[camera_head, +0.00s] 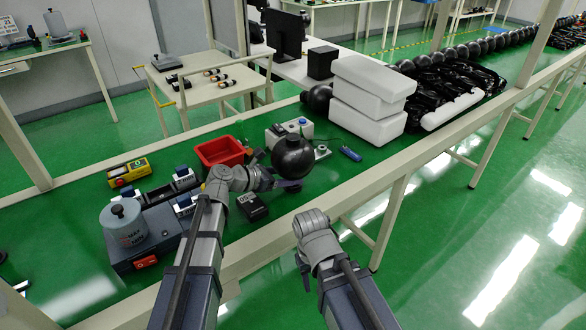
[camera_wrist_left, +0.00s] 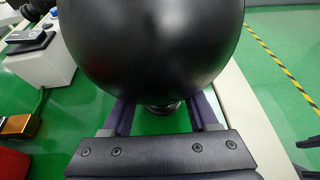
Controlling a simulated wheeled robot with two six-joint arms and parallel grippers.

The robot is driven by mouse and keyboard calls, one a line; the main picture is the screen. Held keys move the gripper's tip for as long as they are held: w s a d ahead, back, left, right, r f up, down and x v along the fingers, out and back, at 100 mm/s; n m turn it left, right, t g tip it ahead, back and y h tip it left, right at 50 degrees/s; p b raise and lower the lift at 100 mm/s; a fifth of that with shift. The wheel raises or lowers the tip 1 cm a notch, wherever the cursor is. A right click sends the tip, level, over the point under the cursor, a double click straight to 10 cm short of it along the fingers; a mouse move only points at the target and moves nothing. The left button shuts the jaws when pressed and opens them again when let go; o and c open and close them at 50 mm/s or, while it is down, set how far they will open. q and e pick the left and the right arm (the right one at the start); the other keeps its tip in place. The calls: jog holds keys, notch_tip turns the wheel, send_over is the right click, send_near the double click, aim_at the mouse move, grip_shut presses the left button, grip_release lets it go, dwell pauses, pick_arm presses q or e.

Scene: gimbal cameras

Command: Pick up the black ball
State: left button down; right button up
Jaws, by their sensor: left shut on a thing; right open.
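The black ball (camera_head: 293,153) is at the middle of the green-topped workbench, in front of a small white device. My left gripper (camera_head: 287,185) is shut on the black ball low down, with the fingers at its underside. In the left wrist view the ball (camera_wrist_left: 150,45) fills the upper middle, and the left gripper's fingers (camera_wrist_left: 160,118) flank a small dark neck below it. Whether the ball is clear of the bench cannot be told. My right gripper (camera_head: 304,272) is open and empty, pointing down in front of the bench edge.
A red bin (camera_head: 219,151), white device (camera_head: 290,131), small black box (camera_head: 252,206) and blue item (camera_head: 350,154) lie nearby. White blocks (camera_head: 370,95) stand right, with another black ball (camera_head: 317,98) behind. A dark station with a grey canister (camera_head: 123,224) is left.

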aim_at(283, 147)
pick_arm(q)
jog(key=shift+r, duration=0.1)
dwell(0.5)
notch_tip(283, 147, up, 10)
jog(key=p, duration=1)
